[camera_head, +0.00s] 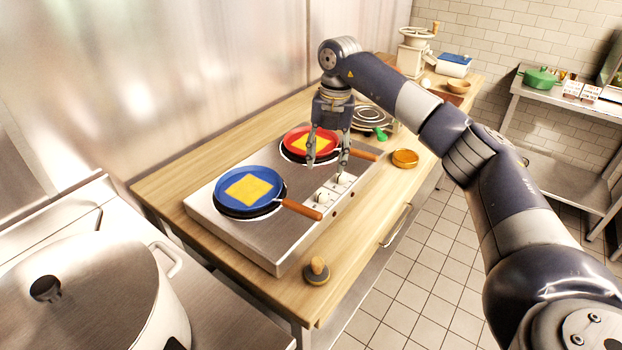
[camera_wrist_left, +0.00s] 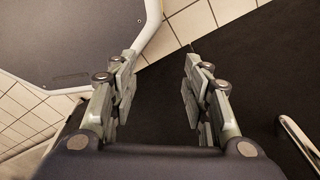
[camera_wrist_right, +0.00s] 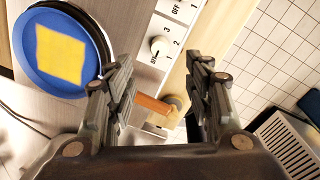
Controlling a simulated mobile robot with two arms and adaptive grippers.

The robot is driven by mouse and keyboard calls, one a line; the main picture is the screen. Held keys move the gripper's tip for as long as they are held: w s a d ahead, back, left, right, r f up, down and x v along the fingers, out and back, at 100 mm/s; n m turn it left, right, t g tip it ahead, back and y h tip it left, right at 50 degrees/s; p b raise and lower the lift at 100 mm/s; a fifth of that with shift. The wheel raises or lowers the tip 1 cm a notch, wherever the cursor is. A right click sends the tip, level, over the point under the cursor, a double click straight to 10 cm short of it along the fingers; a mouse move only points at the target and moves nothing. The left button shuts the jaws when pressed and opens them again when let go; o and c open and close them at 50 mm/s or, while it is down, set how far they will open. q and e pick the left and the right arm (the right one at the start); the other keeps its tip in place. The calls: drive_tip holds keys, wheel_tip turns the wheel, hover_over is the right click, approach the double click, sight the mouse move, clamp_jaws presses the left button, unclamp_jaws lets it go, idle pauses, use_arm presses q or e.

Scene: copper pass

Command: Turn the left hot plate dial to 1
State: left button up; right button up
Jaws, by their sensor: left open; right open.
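The steel hot plate (camera_head: 225,222) stands on the wooden counter, with two white dials on its front strip. The left dial (camera_head: 322,196) sits nearer the blue pan (camera_head: 228,188); the right dial (camera_head: 343,179) sits nearer the red pan (camera_head: 292,139). In the right wrist view the left dial (camera_wrist_right: 160,46) shows with printed numbers around it; its mark appears to be by OFF. My right gripper (camera_head: 326,170) is open and empty, pointing down above the dials, apart from the left dial. My left gripper (camera_wrist_left: 157,85) is open and empty, outside the head view.
Each pan holds a yellow square; the blue pan's wooden handle (camera_head: 299,209) extends close to the left dial. A wooden-knobbed press (camera_head: 317,271) and an amber dish (camera_head: 405,158) stand on the counter.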

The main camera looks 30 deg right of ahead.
sight(322, 193)
drive_tip(key=f+p, duration=0.1)
drive_tip(key=f, duration=0.2)
drive_tip(key=f+p, duration=0.1)
drive_tip(key=f, duration=0.2)
drive_tip(key=shift+s+a+f, duration=0.15)
drive_tip(key=shift+a+f, duration=0.05)
drive_tip(key=shift+f, duration=0.2)
drive_tip(key=shift+w+f+p, duration=0.2)
drive_tip(key=shift+f, duration=0.45)
drive_tip(key=shift+w+f+p, duration=0.15)
drive_tip(key=shift+f+p, duration=0.05)
drive_tip(key=shift+f, duration=0.4)
drive_tip(key=shift+a+f, duration=0.1)
drive_tip(key=shift+f, duration=0.5)
drive_tip(key=c, duration=0.3)
use_arm(q)
drive_tip(key=s+r, duration=0.2)
drive_tip(key=shift+r, duration=0.4)
use_arm(e)
drive_tip(key=c, duration=0.8)
